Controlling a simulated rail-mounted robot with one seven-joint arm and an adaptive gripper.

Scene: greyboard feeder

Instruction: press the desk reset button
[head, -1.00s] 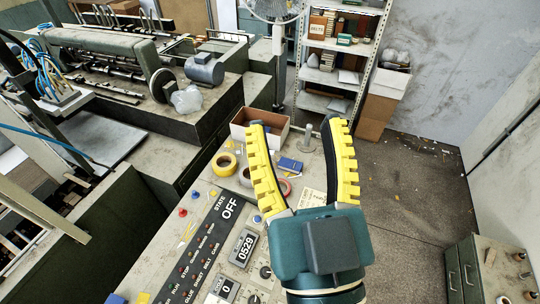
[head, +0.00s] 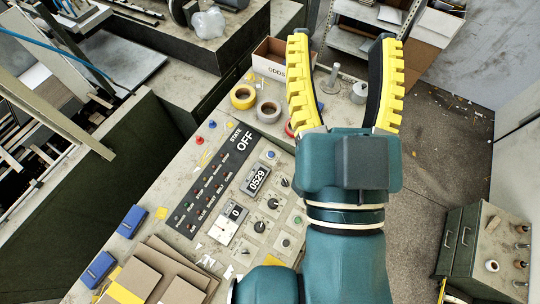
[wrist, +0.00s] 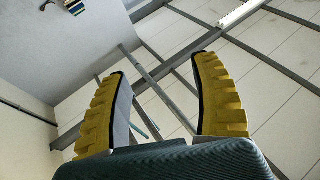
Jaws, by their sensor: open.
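The desk (head: 187,160) carries a dark panel (head: 213,180) reading STATE OFF, with rows of small labelled lamps. I cannot read which one is the reset button. My gripper (head: 341,44) is open and empty, with yellow ribbed fingers, raised above the desk's far right part. In the wrist view the fingers (wrist: 160,85) point toward the ceiling, apart, with nothing between them.
Tape rolls (head: 243,97) and an open box (head: 270,62) sit at the desk's far end. Blue boxes (head: 132,221) and greyboard sheets (head: 165,270) lie at the near left. A drawer cabinet (head: 468,238) stands at right. Open floor (head: 440,150) lies between.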

